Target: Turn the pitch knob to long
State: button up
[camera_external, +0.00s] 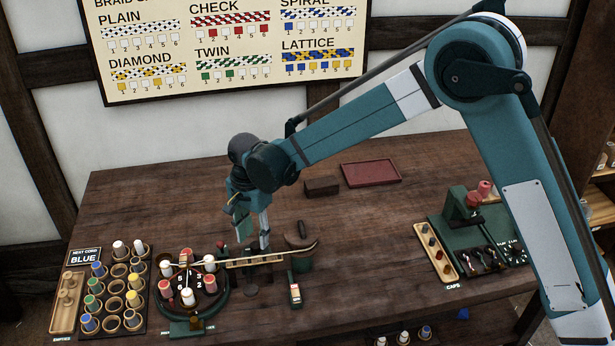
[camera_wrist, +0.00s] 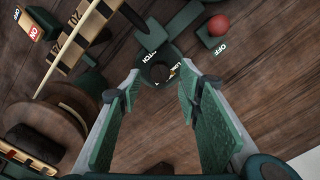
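The pitch knob (camera_wrist: 157,66) is a dark round piece in the wrist view, just beyond my fingertips. White lettering beside it reads partly as "PITCH", and part of another word shows at its right. My gripper (camera_wrist: 160,82) is open, its two green-padded fingers apart, with the knob in line with the gap. I cannot tell whether the fingers reach down around it. In the external view my gripper (camera_external: 254,242) points down at the table, behind the wooden rail. The knob cannot be made out clearly there.
A red ball-topped lever (camera_wrist: 218,25) marked OFF stands close to the knob. The bobbin carousel (camera_external: 187,285) stands left. The table's middle right is clear.

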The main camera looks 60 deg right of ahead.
aim_at(256, 249)
jog(key=shift+f, duration=1.5)
jog(key=c, duration=0.9)
